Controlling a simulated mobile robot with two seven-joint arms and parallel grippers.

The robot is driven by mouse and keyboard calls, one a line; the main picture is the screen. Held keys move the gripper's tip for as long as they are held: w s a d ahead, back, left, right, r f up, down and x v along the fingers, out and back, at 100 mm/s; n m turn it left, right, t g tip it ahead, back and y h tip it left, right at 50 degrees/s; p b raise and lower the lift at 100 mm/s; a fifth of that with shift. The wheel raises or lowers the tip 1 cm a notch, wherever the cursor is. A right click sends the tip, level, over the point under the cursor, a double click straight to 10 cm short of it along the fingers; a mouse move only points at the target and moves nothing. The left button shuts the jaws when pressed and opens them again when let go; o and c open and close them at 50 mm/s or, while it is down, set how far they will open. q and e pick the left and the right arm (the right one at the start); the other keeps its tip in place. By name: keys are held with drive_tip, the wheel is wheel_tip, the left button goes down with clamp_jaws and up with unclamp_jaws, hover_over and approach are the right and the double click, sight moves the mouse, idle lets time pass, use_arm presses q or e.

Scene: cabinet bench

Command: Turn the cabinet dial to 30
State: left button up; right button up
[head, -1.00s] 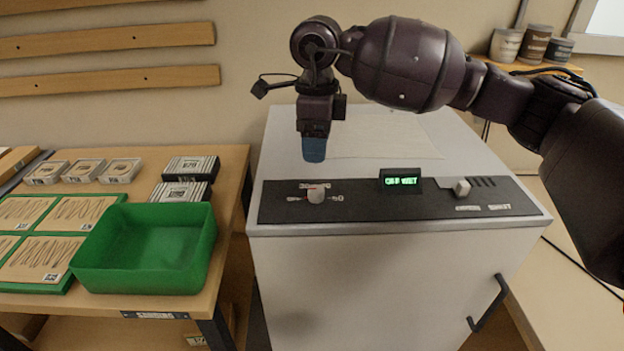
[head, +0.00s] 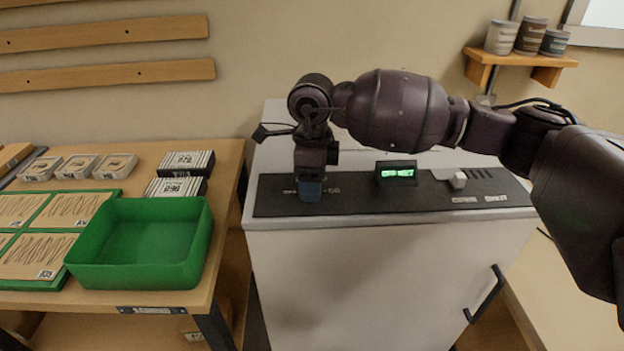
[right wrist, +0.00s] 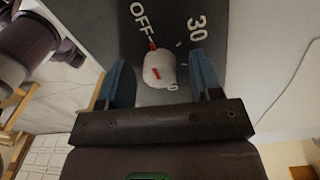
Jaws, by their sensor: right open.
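The cabinet dial (right wrist: 154,68) is a white knob with a red mark, on the dark panel (head: 350,205) of the white cabinet (head: 350,270). In the right wrist view its red mark lies towards the OFF label (right wrist: 142,22); the 30 label (right wrist: 197,29) is to the right of that. My right gripper (right wrist: 162,80) is open, with one blue finger on each side of the dial and gaps visible. In the head view the right gripper (head: 310,190) points down over the dial and hides it. My left gripper is not in view.
A lit green display (head: 397,172) and a pale switch (head: 458,180) sit on the panel to the right. A green bin (head: 140,275) stands on the wooden table at left. A black handle (head: 484,295) is on the cabinet front.

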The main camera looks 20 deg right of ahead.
drive_tip(key=shift+c, duration=0.2)
drive_tip(key=c, duration=0.9)
